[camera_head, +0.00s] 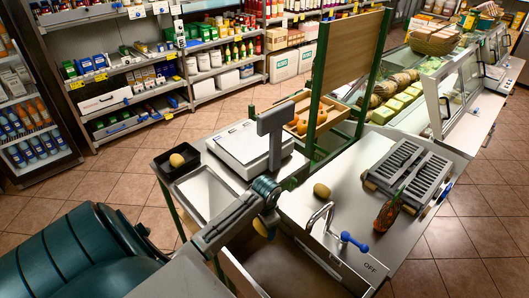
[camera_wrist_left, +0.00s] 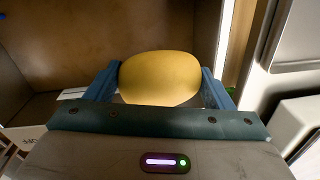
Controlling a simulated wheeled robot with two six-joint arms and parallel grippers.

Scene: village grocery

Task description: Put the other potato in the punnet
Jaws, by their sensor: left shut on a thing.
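My left gripper (camera_head: 264,218) is shut on a yellow, oval potato (camera_wrist_left: 160,78), gripped from both sides in the left wrist view. Another brownish potato (camera_head: 322,190) lies on the steel counter behind the tap. My right gripper is not in view.
A scale (camera_head: 240,146) with a raised display stands right of the punnet. A pineapple (camera_head: 386,217) and a grey slotted rack (camera_head: 408,172) are to the right.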

